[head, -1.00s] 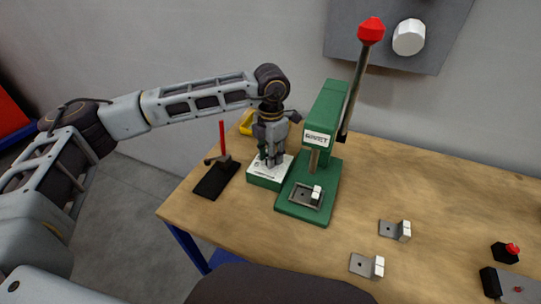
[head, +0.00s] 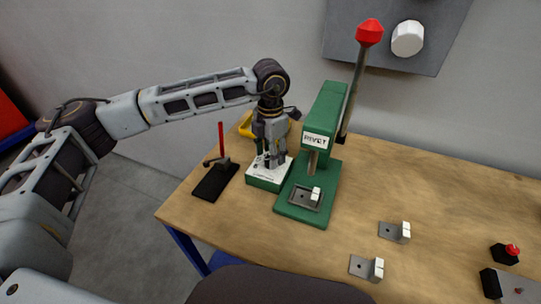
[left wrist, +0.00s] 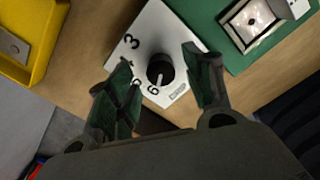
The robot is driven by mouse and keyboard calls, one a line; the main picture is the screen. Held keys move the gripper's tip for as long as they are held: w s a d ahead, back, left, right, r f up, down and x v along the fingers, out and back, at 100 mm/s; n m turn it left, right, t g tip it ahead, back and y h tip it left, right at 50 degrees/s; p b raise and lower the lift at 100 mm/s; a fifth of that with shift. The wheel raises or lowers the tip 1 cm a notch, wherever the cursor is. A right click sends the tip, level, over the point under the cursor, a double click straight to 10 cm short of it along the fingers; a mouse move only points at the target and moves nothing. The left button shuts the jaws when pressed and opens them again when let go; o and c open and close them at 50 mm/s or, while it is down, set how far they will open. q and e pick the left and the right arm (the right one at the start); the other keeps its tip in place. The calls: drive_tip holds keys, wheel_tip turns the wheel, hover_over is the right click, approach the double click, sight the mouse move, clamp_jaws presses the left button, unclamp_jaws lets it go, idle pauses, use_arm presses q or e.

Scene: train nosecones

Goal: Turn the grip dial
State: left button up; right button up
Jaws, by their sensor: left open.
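The grip dial (left wrist: 160,70) is a black round knob with a white pointer on a white numbered plate (left wrist: 152,28), seen in the left wrist view. In the head view the plate tops a small green box (head: 263,183) left of the press, and the knob is mostly hidden by my gripper. My left gripper (head: 268,163) is just above this box, pointing down. In the left wrist view its two fingers (left wrist: 162,85) are open, one on each side of the knob, with gaps visible. The pointer is toward the 6. My right gripper is not in view.
A green rivet press (head: 322,115) with a red-topped lever stands right beside the dial box. A black stand with a red handle (head: 221,135) is at left, and a yellow bin (left wrist: 28,35) is behind. Metal brackets (head: 394,232) lie on the right, with bare tabletop around them.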

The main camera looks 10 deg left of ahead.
use_arm(q)
wheel_tip(320, 180, up, 11)
drive_tip(key=shift+f, duration=0.2)
idle(0.3)
idle(0.4)
